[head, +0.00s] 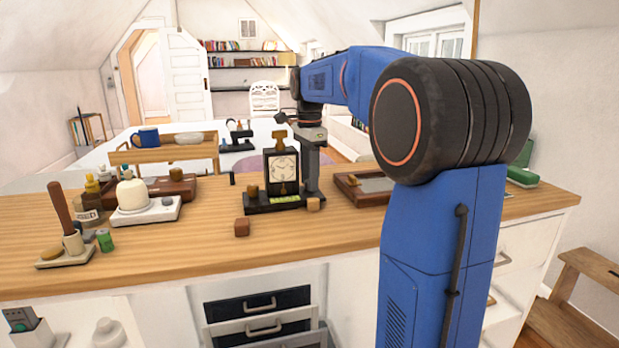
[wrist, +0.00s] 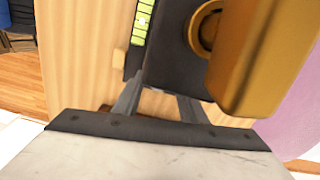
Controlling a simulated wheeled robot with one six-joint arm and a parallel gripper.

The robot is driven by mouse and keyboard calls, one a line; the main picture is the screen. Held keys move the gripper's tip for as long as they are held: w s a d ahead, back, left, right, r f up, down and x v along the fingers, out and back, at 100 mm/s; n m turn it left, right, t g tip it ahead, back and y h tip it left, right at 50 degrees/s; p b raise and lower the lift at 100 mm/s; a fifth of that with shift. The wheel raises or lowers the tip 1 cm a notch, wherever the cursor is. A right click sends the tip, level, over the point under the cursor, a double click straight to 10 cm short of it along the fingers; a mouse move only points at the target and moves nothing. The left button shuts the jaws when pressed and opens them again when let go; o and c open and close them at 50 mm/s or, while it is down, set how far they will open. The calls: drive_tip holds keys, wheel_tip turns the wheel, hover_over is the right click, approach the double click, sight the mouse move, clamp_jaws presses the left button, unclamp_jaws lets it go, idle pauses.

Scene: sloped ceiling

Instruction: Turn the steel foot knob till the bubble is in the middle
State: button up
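A black clock-like instrument (head: 282,172) with a white dial stands on a black base on the wooden counter. A green level strip (head: 285,198) lies along the front of the base. In the wrist view the strip (wrist: 143,25) is cut off by the top edge. A pale spot that looks like the bubble shows on it; its place along the whole strip cannot be told. My gripper (head: 312,187) points down at the right end of the base. In the wrist view its two fingers (wrist: 163,97) are apart, with bare wood showing between them. I cannot make out the steel foot knob.
A brass-coloured part (wrist: 240,60) stands close to the right finger. A small tan block (head: 314,204) sits by the base's front right corner. A framed wooden tray (head: 362,194) is to the right. The counter's front strip is mostly clear.

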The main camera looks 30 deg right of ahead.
drive_tip(key=c, duration=0.7)
drive_tip(key=shift+n, duration=1.7)
drive_tip(key=shift+c, duration=0.2)
drive_tip(key=o, duration=1)
drive_tip(key=shift+o, duration=0.2)
wheel_tip(320, 180, up, 17)
drive_tip(key=shift+w+r, duration=0.15)
drive_tip(key=shift+r, duration=0.05)
